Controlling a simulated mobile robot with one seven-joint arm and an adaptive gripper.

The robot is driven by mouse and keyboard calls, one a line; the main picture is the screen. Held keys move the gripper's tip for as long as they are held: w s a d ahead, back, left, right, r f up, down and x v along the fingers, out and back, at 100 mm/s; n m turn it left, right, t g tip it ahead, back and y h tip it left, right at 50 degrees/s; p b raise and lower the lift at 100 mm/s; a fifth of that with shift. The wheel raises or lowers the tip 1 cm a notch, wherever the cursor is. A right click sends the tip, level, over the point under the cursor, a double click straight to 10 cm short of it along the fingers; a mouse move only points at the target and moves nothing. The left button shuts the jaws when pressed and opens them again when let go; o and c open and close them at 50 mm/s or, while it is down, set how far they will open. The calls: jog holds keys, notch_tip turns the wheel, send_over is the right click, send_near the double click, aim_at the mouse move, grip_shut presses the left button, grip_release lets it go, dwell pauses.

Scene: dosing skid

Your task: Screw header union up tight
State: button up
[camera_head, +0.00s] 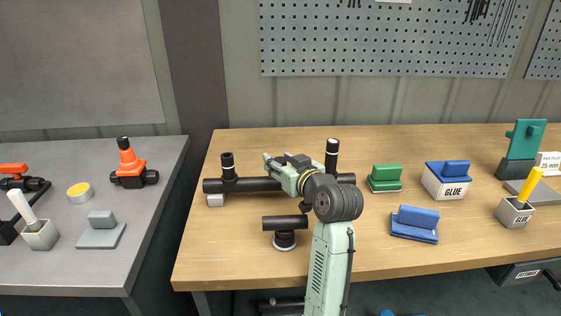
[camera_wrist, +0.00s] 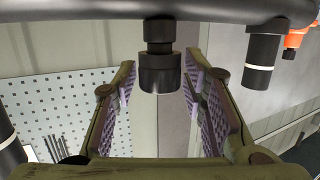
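The black header pipe (camera_head: 245,185) lies across the back of the wooden bench, and it crosses the top of the wrist view (camera_wrist: 215,10). A black union with a wider collar (camera_wrist: 160,72) sticks out from the pipe there. In the head view my gripper (camera_head: 268,160) hides it. My gripper's two purple-padded fingers (camera_wrist: 158,95) stand open on either side of the collar, with narrow gaps showing. Whether the collar is fully seated cannot be told.
Banded black stubs rise from the pipe at left (camera_head: 228,165) and right (camera_head: 332,155). A short black pipe piece (camera_head: 285,222) sits on a round stand in front. Green (camera_head: 385,178) and blue (camera_head: 414,222) fixtures and glue boxes (camera_head: 446,181) stand right. An orange-topped valve (camera_head: 128,160) is on the grey bench.

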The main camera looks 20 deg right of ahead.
aim_at(280, 160)
jog(key=shift+o, duration=1)
notch_tip(280, 160, up, 10)
jog(key=shift+r, duration=0.1)
